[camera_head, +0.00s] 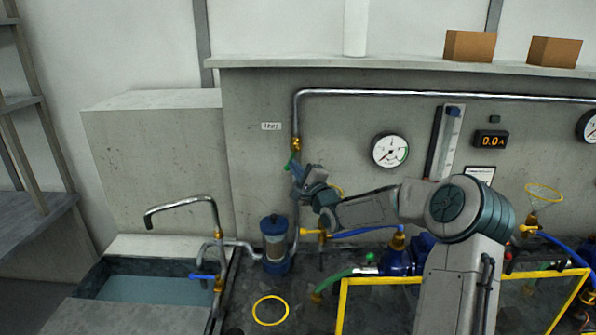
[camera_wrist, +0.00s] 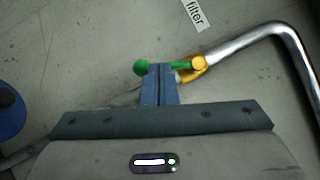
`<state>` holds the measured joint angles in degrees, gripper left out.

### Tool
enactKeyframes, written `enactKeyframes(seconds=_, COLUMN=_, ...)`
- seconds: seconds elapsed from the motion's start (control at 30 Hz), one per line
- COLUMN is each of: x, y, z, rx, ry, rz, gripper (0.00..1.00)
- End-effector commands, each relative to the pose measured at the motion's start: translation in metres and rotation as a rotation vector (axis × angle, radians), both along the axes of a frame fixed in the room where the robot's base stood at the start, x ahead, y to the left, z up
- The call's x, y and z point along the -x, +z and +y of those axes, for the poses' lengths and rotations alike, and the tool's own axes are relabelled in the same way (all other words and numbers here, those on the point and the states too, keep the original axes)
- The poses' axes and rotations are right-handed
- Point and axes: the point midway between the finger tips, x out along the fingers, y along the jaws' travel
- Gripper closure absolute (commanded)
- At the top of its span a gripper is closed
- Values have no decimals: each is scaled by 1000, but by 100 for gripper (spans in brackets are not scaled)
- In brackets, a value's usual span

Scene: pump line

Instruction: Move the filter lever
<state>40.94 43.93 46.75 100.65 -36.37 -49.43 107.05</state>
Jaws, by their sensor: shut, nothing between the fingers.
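The filter lever is a green bar with a round green knob (camera_wrist: 141,67), joined to a brass valve (camera_wrist: 197,68) on a steel pipe. In the wrist view it lies across, just beyond my fingertips. In the head view the green lever (camera_head: 289,160) shows small beside the brass valve (camera_head: 296,144), under the "filter" label (camera_head: 271,126). My gripper (camera_wrist: 159,68) is shut with its blue fingers together, at the lever between knob and valve. Whether the fingertips touch the bar I cannot tell. In the head view my gripper (camera_head: 297,170) is just below the valve, partly hidden by my wrist.
A blue-capped filter housing (camera_head: 275,245) stands below the valve. A tap (camera_head: 185,203) and a water basin (camera_head: 150,288) are at left. A pressure gauge (camera_head: 390,150) is on the wall. Blue pumps (camera_head: 400,262) stand behind a yellow frame (camera_head: 345,300) at right.

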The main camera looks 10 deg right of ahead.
Motion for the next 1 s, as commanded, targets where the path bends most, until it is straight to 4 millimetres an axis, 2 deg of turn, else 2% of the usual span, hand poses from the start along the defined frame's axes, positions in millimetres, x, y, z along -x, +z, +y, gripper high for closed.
enactKeyframes(seconds=1.0, x=-1, y=-2, z=8, rx=-130, ry=0, rz=-26, gripper=100)
